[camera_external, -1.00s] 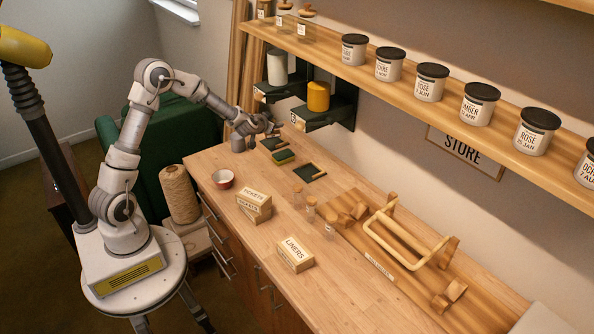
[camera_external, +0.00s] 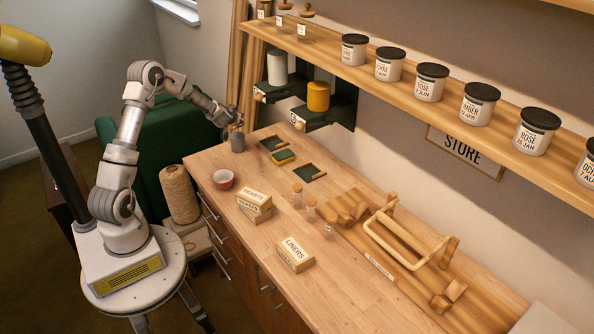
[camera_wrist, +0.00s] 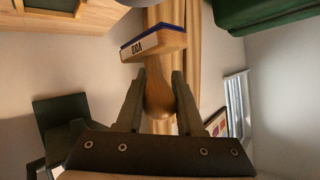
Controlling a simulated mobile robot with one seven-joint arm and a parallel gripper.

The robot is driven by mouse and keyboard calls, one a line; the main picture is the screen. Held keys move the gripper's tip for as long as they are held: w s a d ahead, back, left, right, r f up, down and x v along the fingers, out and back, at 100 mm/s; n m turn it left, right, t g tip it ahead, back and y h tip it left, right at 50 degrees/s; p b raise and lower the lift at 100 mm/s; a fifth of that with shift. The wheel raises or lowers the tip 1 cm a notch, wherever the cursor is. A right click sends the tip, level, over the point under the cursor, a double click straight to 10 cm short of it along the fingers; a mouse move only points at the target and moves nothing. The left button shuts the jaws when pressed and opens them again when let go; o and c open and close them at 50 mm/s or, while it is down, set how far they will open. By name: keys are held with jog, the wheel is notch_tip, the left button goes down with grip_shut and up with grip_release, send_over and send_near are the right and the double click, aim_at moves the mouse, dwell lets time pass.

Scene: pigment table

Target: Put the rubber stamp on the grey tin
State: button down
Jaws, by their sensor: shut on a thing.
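In the wrist view the rubber stamp (camera_wrist: 158,44) has a pale wooden handle, a blue edge and a label reading VOID. It hangs between the fingers of my gripper (camera_wrist: 160,78), which is shut on the handle. The stamp is too small there to make out clearly.
Dark wall shelves (camera_external: 323,119) are behind. Bare wood lies between the tin and the boxes.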

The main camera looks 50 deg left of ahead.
jog(key=shift+a+f, duration=0.3)
jog(key=shift+f, duration=1.95)
jog(key=c, duration=0.5)
grip_release()
